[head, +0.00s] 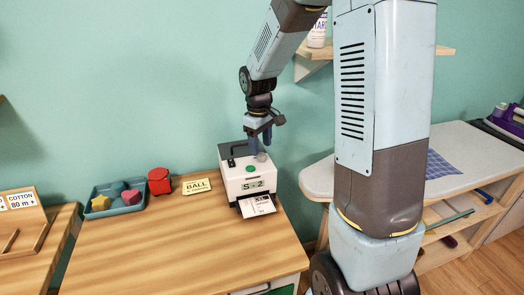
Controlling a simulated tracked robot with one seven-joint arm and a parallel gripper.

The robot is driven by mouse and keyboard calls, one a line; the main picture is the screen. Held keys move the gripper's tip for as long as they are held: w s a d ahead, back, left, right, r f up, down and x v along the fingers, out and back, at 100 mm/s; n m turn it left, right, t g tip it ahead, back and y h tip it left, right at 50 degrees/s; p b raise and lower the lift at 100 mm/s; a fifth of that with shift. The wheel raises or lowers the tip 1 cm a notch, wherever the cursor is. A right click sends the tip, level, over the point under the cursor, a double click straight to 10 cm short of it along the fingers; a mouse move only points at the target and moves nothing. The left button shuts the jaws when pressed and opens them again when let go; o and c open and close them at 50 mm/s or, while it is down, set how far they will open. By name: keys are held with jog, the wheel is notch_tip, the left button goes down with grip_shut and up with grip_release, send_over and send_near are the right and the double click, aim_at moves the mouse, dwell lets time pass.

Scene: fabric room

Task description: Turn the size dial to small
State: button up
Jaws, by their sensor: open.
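A white machine (232,178) with a dark handle stands on the wooden table. Its front has a green button (250,169) and a small panel reading "S-2" (253,185). A printed white label (257,205) sticks out at its lower front. A small grey round knob (262,157), which looks like the size dial, is on top near the front right. My gripper (263,147) is open, pointing down just above the knob. Its fingers partly hide the machine's top, and I cannot tell whether they touch the knob. The dial's markings are too small to read.
Left of the machine are a "BALL" card (196,186), a red object (160,181) and a blue tray (117,199) of coloured shapes. The table's front (180,250) is clear. A white-topped bench (460,150) stands right, behind my arm. A wall shelf (318,53) is above.

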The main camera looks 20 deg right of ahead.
aim_at(260, 156)
notch_tip(260, 156, up, 10)
jog(key=shift+s+a+r, duration=0.15)
jog(key=shift+a, duration=0.1)
jog(key=shift+s, duration=0.1)
jog(key=s+d+r+m+t, duration=0.1)
jog(key=s+r+m+t, duration=0.1)
jog(key=s, duration=1)
jog(key=s+d+r+m+t, duration=0.2)
jog(key=s+r+m+t, duration=0.1)
jog(key=s, duration=0.9)
notch_tip(260, 156, up, 3)
jog(key=shift+s+f+m, duration=0.1)
jog(key=shift+s+m, duration=0.3)
jog(key=shift+m, duration=0.5)
